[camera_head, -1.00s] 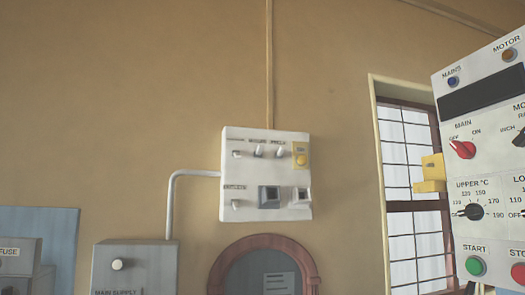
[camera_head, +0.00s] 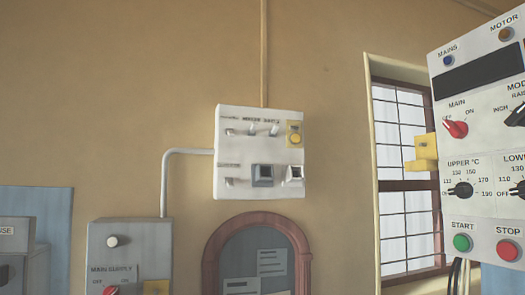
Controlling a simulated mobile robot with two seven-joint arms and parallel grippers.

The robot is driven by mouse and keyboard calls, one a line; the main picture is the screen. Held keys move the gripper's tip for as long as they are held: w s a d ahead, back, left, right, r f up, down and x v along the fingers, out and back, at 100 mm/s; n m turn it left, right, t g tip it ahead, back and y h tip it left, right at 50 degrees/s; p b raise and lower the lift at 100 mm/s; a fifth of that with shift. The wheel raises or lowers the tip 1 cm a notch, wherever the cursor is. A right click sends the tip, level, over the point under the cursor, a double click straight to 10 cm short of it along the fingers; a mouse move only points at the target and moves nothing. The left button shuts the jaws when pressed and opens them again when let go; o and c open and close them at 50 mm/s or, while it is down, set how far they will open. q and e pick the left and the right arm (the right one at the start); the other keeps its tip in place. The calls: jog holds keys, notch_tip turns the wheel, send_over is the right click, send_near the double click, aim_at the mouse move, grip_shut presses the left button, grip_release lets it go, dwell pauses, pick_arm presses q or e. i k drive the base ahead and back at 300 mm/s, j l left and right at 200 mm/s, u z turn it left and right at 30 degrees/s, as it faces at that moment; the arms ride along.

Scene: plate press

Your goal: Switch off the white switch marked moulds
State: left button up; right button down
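A white switch panel (camera_head: 260,187) hangs on the wall near the middle of the head view. Its upper row holds several small switches under labels. The middle switch of that row (camera_head: 252,129) sits under a label that seems to read "MOULDS", though the letters are small and blurred. I cannot tell which way it is set. The lower row has a small switch (camera_head: 230,182) at left and two sockets (camera_head: 263,174). A yellow plate with a round yellow button (camera_head: 295,138) is at the upper right. Neither of my grippers shows.
A grey main supply box (camera_head: 131,247) with a red knob is at lower left. A control cabinet (camera_head: 480,150) with dials and START and STOP buttons stands at right. A barred window (camera_head: 403,160), an arched wooden frame (camera_head: 213,262) and a blue board (camera_head: 50,225) are also in view.

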aim_at(252, 131)
jog(key=k+j, duration=0.35)
jog(key=u, duration=1.55)
